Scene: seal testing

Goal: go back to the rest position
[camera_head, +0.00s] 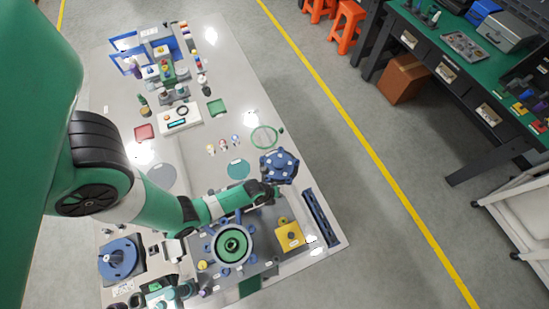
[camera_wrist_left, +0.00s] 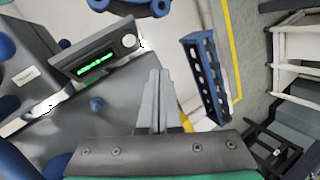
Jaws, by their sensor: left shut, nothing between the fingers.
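My left arm comes in from the left in the head view and reaches over the front part of the table. My left gripper (camera_head: 268,191) is near the blue flanged part (camera_head: 279,166), above the table. In the left wrist view the two grey fingers (camera_wrist_left: 155,92) are pressed together with nothing between them. They point past a grey device with a green-lit display (camera_wrist_left: 95,65) and a blue slotted rail (camera_wrist_left: 207,78). My right gripper is not in view.
Below the arm stand a blue round housing with a green ring (camera_head: 231,243), a yellow block (camera_head: 289,235) and the slotted rail (camera_head: 321,217). A blue motor-like part (camera_head: 121,258) is front left. Small parts fill the table's far end.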

